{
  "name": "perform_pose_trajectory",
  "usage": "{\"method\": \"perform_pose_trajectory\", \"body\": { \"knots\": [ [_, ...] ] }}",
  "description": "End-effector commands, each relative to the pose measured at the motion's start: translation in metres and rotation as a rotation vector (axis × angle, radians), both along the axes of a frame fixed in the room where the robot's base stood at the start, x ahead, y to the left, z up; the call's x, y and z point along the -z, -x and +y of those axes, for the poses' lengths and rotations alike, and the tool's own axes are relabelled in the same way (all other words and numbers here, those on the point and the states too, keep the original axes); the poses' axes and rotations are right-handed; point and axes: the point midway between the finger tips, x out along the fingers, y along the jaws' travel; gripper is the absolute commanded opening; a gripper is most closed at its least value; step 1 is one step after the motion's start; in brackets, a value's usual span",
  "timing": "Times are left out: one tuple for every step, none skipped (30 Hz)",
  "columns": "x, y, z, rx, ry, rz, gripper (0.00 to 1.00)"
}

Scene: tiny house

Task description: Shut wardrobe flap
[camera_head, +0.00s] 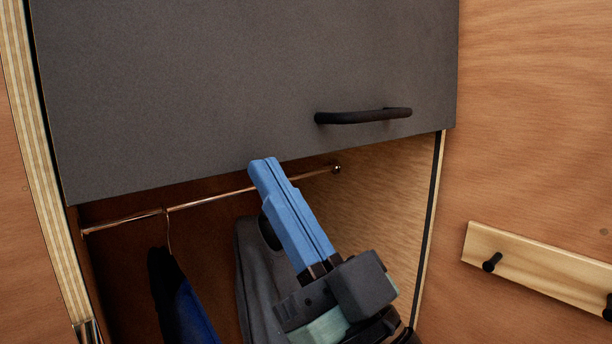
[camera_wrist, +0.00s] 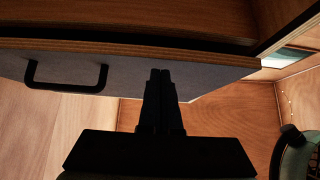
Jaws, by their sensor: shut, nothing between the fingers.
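The wardrobe flap (camera_head: 230,80) is a dark grey panel with a black bar handle (camera_head: 363,116) near its lower right. It hangs over the upper part of the wardrobe. In the wrist view, the flap's grey face (camera_wrist: 205,75) and plywood edge show, with a dark gap between that edge and the brown wood behind. My gripper (camera_head: 263,163), with blue fingers, is shut and empty. Its tips are at the flap's lower edge, left of the handle. In the wrist view, the dark fingertips (camera_wrist: 160,73) overlap the grey face; I cannot tell whether they touch.
Below the flap is an open hanging space with a metal rod (camera_head: 215,198). A dark blue garment (camera_head: 182,300) and a grey garment (camera_head: 258,285) hang there. A wooden peg rail (camera_head: 535,268) is on the right wall. The space in front of the flap looks clear.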

Motion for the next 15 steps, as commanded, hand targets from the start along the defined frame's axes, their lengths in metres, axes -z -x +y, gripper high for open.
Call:
{"method": "perform_pose_trajectory", "body": {
  "knots": [
    [-0.0009, -0.0032, 0.0022, -0.001, -0.001, 0.002, 0.0],
    [-0.0003, -0.0044, 0.0029, -0.001, -0.001, 0.002, 0.0],
    [0.0003, -0.0055, 0.0038, -0.001, -0.001, 0.002, 0.0],
    [0.0006, -0.006, 0.0043, -0.001, 0.0, 0.001, 0.0],
    [0.0008, -0.0064, 0.0046, 0.0, 0.0, 0.0, 0.0],
    [0.0011, -0.0066, 0.0048, 0.0, 0.0, 0.0, 0.0],
    [0.0013, -0.0067, 0.0049, 0.001, 0.001, 0.0, 0.0],
    [0.0014, -0.0067, 0.0049, 0.001, 0.001, 0.0, 0.0],
    [0.0016, -0.0066, 0.0048, 0.001, 0.001, 0.0, 0.0],
    [0.0016, -0.0066, 0.0048, 0.001, 0.001, 0.0, 0.0],
    [0.0016, -0.0066, 0.0048, 0.001, 0.001, 0.0, 0.0],
    [0.0015, -0.0065, 0.0047, 0.001, 0.001, 0.0, 0.0],
    [0.0015, -0.0065, 0.0047, 0.001, 0.001, 0.0, 0.0],
    [0.0019, -0.0068, 0.0049, 0.0, 0.0, 0.0, 0.0],
    [0.0028, -0.008, 0.006, -0.001, 0.001, 0.0, 0.0]
  ]
}}
